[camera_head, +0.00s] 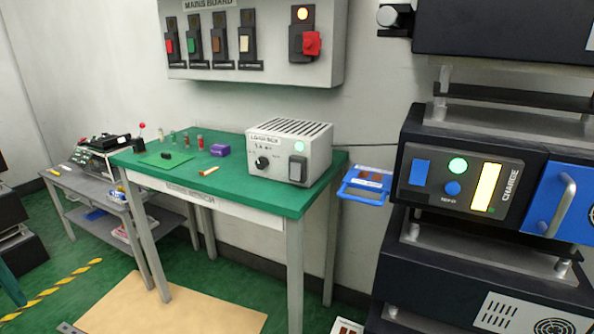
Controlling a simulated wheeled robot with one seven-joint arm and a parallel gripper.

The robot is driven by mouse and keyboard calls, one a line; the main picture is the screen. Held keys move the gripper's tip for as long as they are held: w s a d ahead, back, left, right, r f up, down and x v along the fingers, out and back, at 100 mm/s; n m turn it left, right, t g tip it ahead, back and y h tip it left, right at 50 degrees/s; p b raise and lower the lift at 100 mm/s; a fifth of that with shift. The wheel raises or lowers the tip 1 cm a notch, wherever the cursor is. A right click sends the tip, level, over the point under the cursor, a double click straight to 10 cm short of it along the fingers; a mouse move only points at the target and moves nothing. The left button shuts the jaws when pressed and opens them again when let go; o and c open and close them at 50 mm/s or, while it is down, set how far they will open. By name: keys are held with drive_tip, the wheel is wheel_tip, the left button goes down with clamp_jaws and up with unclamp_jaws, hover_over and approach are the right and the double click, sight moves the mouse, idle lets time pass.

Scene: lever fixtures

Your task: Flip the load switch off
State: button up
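The load box (287,128), a pale grey case with a slotted top, stands on the right part of the green-topped workbench (262,196). Its front carries a grey rocker-like switch (297,169) in a dark frame at the right, which I take as the load switch. Its exact tilt is too small to tell. A green lamp (299,147) above it is lit. A black knob (262,163) is at the front's left. My gripper is not in view.
The mains board (262,72) with several coloured levers and a lit yellowish lamp (303,14) hangs behind the bench. A black charging rack (407,225) stands at right. A blue tray (361,193) sits between. Small parts lie left of the load box. A tan mat (170,308) lies in front.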

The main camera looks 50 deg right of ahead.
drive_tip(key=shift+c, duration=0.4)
